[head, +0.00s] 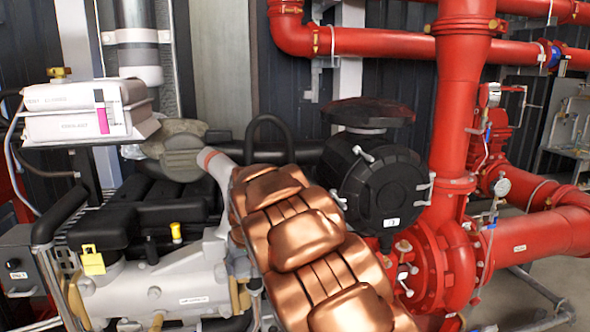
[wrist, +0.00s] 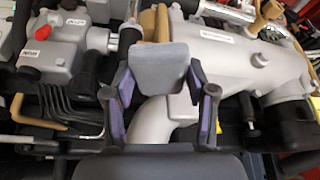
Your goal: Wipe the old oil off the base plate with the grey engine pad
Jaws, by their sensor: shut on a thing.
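In the wrist view my gripper (wrist: 160,82) is shut on the grey engine pad (wrist: 160,62), a flat, rounded rectangular block standing up between the two dark fingers with purple inner faces. The pad is above the grey engine housing (wrist: 235,60); I cannot tell whether it touches anything. In the head view my copper-coloured arm fills the lower middle, and I cannot make out the gripper or the pad there. I cannot make out the base plate or any old oil in either view.
A black round housing (head: 375,185) and the red pump pipework (head: 458,95) stand close on the right.

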